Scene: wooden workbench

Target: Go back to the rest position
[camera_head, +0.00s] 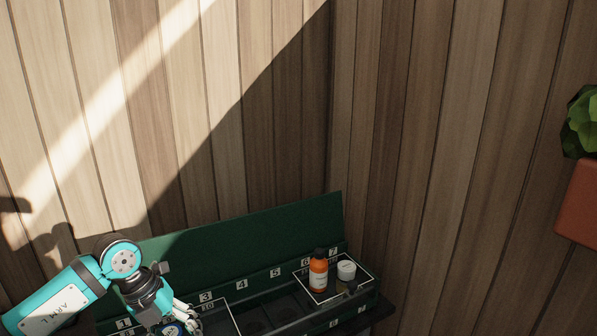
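My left arm comes in from the lower left, and my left gripper (183,318) is at the bottom of the head view, over the left part of a green rack. Its fingers are small and partly cut off by the lower edge, so I cannot tell whether they hold anything. My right gripper is not in the view.
The green rack (240,241) has numbered slots and a tall back panel against the wooden wall. An orange bottle (318,272) with a black cap and a white-lidded jar (346,270) stand at its right end. A plant in a terracotta pot (578,203) is at the right edge.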

